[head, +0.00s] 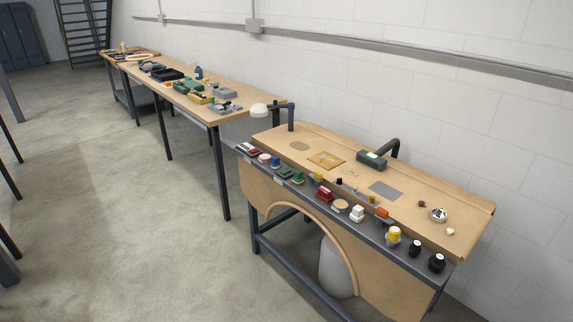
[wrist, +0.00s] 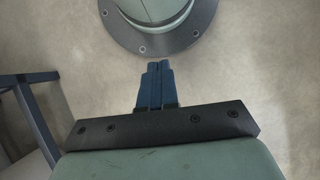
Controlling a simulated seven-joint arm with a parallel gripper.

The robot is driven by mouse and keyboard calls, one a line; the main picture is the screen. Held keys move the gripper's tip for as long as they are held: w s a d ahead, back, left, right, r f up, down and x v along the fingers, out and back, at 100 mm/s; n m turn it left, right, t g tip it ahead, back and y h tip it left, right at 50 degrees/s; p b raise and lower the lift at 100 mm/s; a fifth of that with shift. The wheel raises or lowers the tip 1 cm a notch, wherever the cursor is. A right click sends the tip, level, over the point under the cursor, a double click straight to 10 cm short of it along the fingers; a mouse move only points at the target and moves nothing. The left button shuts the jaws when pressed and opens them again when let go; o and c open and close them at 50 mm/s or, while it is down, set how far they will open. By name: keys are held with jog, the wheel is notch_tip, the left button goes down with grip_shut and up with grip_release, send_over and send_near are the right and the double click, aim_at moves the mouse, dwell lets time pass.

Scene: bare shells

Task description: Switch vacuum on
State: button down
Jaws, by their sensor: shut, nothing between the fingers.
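A workbench (head: 292,136) stands at the right in the head view, with a grey front strip (head: 312,201) bearing a row of controls. From left to right these include a blue one (head: 275,161), a green one (head: 298,176), a red block (head: 324,194), a white one (head: 357,213), a yellow knob (head: 393,235) and two black knobs (head: 437,262). Labels are too small to read, so I cannot tell which is the vacuum switch. My gripper (wrist: 157,66) is shut and empty in the wrist view, over bare floor, with no control near it. It is not in the head view.
A longer table (head: 240,96) with several tools stands behind. The wall runs along the right. The floor (head: 150,200) at left is clear.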

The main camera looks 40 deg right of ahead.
jog(key=w+d+r+m+t, duration=0.1)
jog(key=w+d+r+t, duration=0.1)
jog(key=w+d+r, duration=0.6)
jog(key=w+d+r+m+t, duration=0.2)
jog(key=w+d+r, duration=0.1)
jog(key=w+d, duration=0.75)
jog(key=w+d+r+m+t, duration=0.1)
jog(key=w+d+r+t, duration=0.1)
jog(key=w+d+r, duration=0.7)
jog(key=w+d+r+t+h, duration=0.1)
jog(key=w+d+r, duration=0.4)
jog(key=d+r, duration=0.2)
jog(key=w+d+r+m+t, duration=0.1)
jog(key=w+d+r, duration=0.4)
jog(key=d+r, duration=0.3)
jog(key=w+d+r+t+h, duration=0.1)
jog(key=w+d+r, duration=0.4)
jog(key=d+r, duration=0.3)
jog(key=shift+r+m+h, duration=0.1)
jog(key=shift+m+h, duration=0.2)
jog(key=w+d+r+n+y, duration=0.1)
jog(key=w+d+r+n, duration=0.4)
jog(key=r, duration=0.6)
jog(key=shift+w+d+n+y, duration=0.15)
jog(key=shift+w+n+y, duration=0.25)
jog(key=shift+w+n, duration=0.85)
jog(key=shift+w, duration=0.15)
